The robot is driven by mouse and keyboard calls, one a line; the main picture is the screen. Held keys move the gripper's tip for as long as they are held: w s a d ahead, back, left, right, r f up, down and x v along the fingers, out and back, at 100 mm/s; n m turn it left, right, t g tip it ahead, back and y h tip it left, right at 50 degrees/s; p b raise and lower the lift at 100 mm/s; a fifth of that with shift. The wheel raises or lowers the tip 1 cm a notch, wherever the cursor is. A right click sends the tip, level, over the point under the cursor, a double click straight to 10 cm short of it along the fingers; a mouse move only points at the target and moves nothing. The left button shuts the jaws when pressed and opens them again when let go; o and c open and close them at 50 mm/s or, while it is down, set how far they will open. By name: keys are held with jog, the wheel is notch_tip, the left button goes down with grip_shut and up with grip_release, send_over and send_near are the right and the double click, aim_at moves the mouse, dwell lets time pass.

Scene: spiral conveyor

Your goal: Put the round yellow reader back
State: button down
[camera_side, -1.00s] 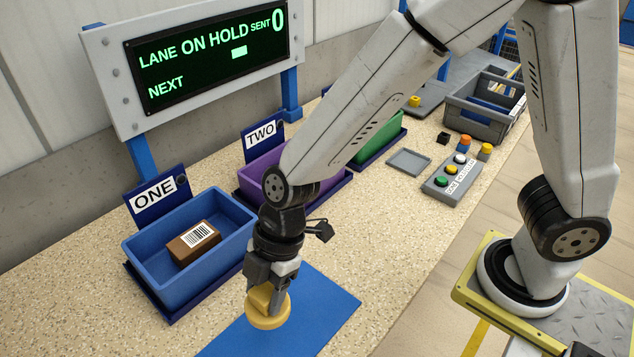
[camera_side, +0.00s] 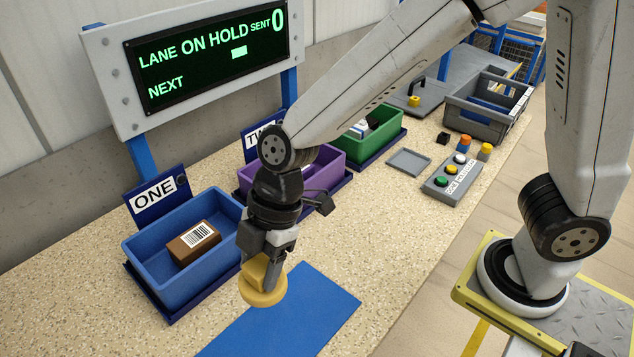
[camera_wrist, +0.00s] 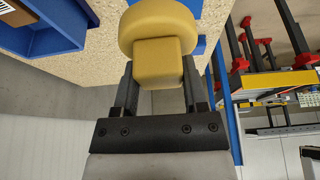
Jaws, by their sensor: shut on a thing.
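The round yellow reader (camera_side: 263,289) has a disc-shaped base and a block-like grip. My gripper (camera_side: 262,265) is shut on its grip and holds it above the table, between the blue bin and the blue mat. In the wrist view the reader (camera_wrist: 158,30) sits between my two fingers (camera_wrist: 158,75), with its disc beyond the fingertips. Whether the disc is clear of the table by much is hard to tell.
The blue bin (camera_side: 150,265) marked ONE holds a brown box (camera_side: 193,240). The blue mat (camera_side: 290,320) lies bare in front. Purple (camera_side: 325,165) and green (camera_side: 365,145) bins, a grey square tray (camera_side: 409,162), a button box (camera_side: 450,178) and a grey crate (camera_side: 470,118) stand farther back.

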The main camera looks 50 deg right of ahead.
jog(key=w+d+m+t, duration=0.1)
jog(key=w+d+m, duration=0.3)
jog(key=d, duration=0.6)
jog(key=w+d+m+t+h, duration=0.1)
jog(key=w+d+m, duration=0.1)
jog(key=w+d, duration=0.65)
jog(key=w+d+m+t, duration=0.15)
jog(key=w+d, duration=0.25)
jog(key=d, duration=0.7)
jog(key=s+d+m+h, duration=0.1)
jog(key=s+d+m, duration=0.2)
jog(key=d, duration=0.8)
jog(key=s+d+m+h, duration=0.15)
jog(key=s+d, duration=0.25)
jog(key=d, duration=0.6)
jog(key=s+d+m, duration=0.3)
jog(key=d+m, duration=0.1)
jog(key=d, duration=0.7)
notch_tip(320, 180, down, 6)
jog(key=shift+w+a+t, duration=0.25)
jog(key=shift+t, duration=0.2)
jog(key=shift+f, duration=0.2)
jog(key=shift+f, duration=3.7)
jog(key=shift+f, duration=0.7)
